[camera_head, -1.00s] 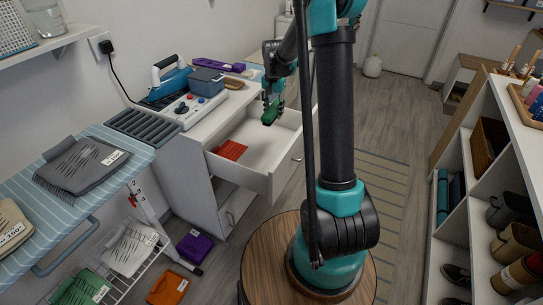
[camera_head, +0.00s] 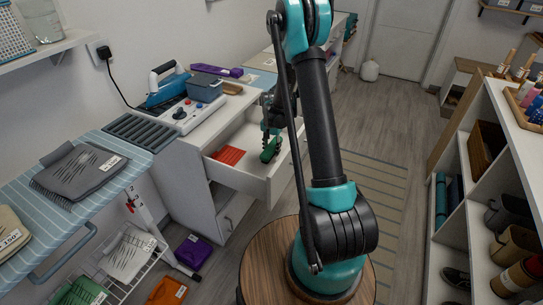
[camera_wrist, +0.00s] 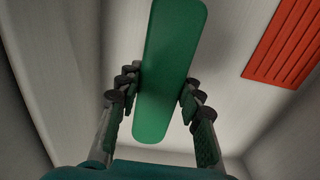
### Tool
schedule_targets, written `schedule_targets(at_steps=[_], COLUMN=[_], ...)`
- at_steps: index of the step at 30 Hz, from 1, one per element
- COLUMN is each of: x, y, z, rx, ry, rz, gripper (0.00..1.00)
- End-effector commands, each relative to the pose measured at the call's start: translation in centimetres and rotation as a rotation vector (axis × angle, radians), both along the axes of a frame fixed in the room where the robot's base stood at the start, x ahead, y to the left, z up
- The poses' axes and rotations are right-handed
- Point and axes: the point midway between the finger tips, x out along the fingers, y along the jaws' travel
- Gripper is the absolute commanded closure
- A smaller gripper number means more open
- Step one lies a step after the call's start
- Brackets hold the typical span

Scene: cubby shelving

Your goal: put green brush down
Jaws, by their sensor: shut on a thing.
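The green brush (camera_head: 271,149) is in my gripper (camera_head: 270,130), low over the open white drawer (camera_head: 246,183). In the wrist view the green brush (camera_wrist: 168,75) lies lengthwise between the two fingers of my gripper (camera_wrist: 160,95), which are shut on it. The pale drawer floor is below it. Whether the brush touches the drawer floor I cannot tell. A red-orange slatted piece (camera_head: 229,155) lies in the drawer to the left of the brush; it also shows at the upper right of the wrist view (camera_wrist: 290,45).
The drawer's front panel and side walls stand close around my gripper. The cabinet top holds a blue iron (camera_head: 168,85), a control box (camera_head: 187,112) and a grey-blue bin (camera_head: 205,88). Shelving with shoes and baskets (camera_head: 485,150) stands at the right.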

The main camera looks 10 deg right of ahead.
Motion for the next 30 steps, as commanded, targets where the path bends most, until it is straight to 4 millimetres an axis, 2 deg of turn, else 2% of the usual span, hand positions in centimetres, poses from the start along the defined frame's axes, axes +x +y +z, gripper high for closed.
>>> schedule_targets(at_steps=[9,21,22,26,30], x=[0.0,0.0,0.0,0.0,0.0], y=[0.0,0.0,0.0,0.0,0.0], z=[-3.5,-4.0,-4.0,-3.9,-3.9], rx=[0.000,0.000,0.000,0.000,0.000], ry=[0.000,0.000,0.000,0.000,0.000], rz=[0.000,0.000,0.000,0.000,0.000], gripper=[1.00,1.00,0.60,0.44,0.43])
